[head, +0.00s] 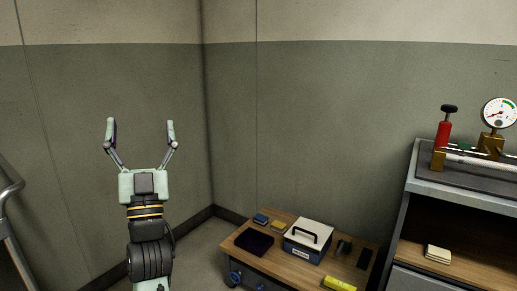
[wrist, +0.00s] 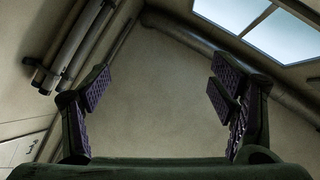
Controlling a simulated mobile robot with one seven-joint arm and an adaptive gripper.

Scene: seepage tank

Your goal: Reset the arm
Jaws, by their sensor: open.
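My gripper (head: 140,132) is raised at the left in the head view, in front of the grey-green wall. Its two fingers point up and stand wide apart, with nothing between them. In the wrist view my gripper (wrist: 167,95) also shows open and empty, its dark ribbed finger pads apart at left and right. Beyond it in that view are the upper wall, pipes and a bright ceiling window.
A low wooden-topped cart (head: 258,262) at lower middle holds a white-lidded box (head: 309,235), a dark tray (head: 254,243) and a yellow item (head: 339,284). A metal rail (head: 10,190) stands far left.

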